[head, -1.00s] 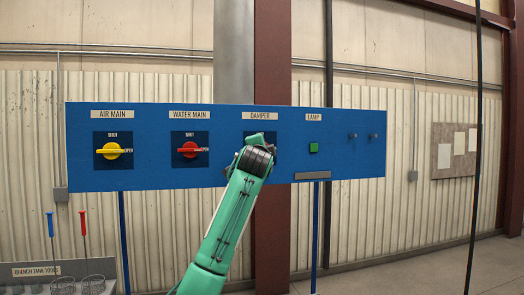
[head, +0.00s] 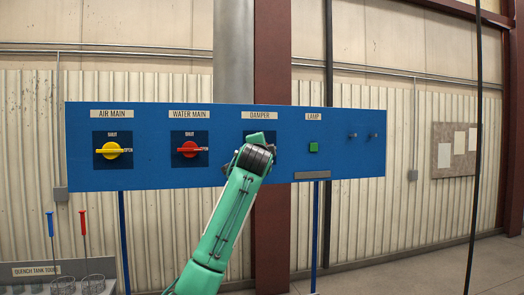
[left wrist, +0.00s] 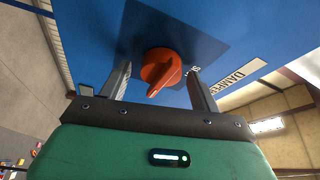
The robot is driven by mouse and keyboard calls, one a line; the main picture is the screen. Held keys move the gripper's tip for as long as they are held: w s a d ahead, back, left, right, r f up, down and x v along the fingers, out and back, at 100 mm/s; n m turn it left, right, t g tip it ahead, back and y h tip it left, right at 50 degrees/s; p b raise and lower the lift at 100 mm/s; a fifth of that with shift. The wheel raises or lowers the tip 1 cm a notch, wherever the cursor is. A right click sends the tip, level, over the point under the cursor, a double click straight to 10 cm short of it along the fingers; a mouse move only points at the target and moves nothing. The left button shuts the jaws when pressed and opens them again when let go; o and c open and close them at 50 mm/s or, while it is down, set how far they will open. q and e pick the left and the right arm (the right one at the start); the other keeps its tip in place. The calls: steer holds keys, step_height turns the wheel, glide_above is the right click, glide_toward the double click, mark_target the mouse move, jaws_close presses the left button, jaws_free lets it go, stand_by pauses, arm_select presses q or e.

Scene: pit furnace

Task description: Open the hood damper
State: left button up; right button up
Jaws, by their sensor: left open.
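The damper knob (left wrist: 160,70) is orange-red with a raised handle, on a dark square plate (left wrist: 195,35) of the blue panel. The words SHUT and DAMPER show beside it in the left wrist view. My left gripper (left wrist: 158,76) is open, with one finger on each side of the knob; I cannot tell whether either touches it. In the head view my green left arm covers the knob and the gripper's fingers, below the DAMPER label (head: 260,115). My right gripper is not in view.
The blue panel (head: 225,178) also carries a yellow air main knob (head: 112,150), a red water main knob (head: 188,149) and a green lamp button (head: 313,147). Quench tank tools (head: 52,228) stand at the lower left. A dark cable (head: 475,150) hangs at the right.

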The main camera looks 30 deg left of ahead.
arm_select(q)
steer(key=b+v, duration=0.8)
steer(key=v, duration=0.6)
steer(key=shift+a, duration=0.1)
